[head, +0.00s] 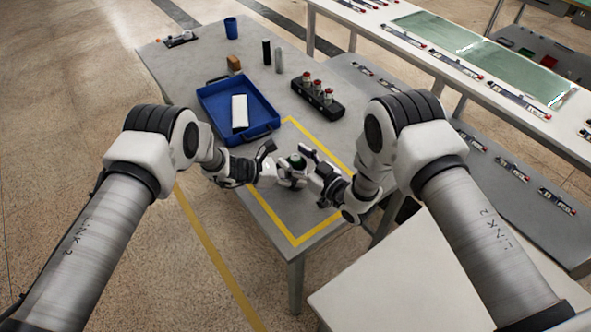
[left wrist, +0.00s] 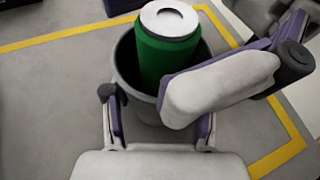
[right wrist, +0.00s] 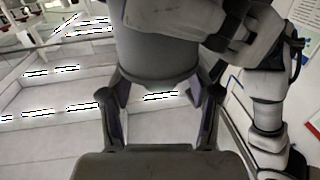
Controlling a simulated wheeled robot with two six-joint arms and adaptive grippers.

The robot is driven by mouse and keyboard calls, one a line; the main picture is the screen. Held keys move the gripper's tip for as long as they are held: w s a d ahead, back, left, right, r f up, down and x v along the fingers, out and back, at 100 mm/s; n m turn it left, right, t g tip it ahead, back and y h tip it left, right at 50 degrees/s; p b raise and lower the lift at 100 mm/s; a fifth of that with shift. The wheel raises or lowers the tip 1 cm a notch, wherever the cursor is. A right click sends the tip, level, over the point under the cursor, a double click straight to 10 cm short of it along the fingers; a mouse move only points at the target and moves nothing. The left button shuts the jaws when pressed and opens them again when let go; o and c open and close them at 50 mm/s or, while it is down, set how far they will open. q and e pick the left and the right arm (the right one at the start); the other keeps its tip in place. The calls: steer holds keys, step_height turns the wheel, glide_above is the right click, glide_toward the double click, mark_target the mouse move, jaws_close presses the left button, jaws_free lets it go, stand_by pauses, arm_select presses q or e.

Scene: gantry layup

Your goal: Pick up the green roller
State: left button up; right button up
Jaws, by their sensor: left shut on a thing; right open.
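The green roller (left wrist: 168,50), with a white ring-shaped top, stands inside a grey cup (left wrist: 128,62) in the left wrist view; its lower part is hidden by the cup. In the head view the roller (head: 297,160) is small, between my two grippers. My left gripper (head: 282,170) is shut on the grey cup. My right gripper (head: 313,168) is open beside the cup, opposite the left one. In the right wrist view the cup (right wrist: 155,60) shows from the side beyond the right fingers. I cannot tell whether they touch it.
A blue tray (head: 208,98) with a white block (head: 239,112) lies behind the yellow-taped area. A black rack (head: 331,109) with several red-and-white pieces stands to the right. A brown block (head: 234,63), black cylinder (head: 266,52) and blue cup (head: 231,27) stand farther back. The taped area's front is clear.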

jaws_close()
step_height(320, 180, up, 10)
steer(key=shift+r, duration=0.1)
stand_by(0.4)
arm_select(q)
steer(key=o, duration=1.2)
steer(key=shift+f, duration=0.1)
arm_select(e)
steer(key=shift+w, duration=0.1)
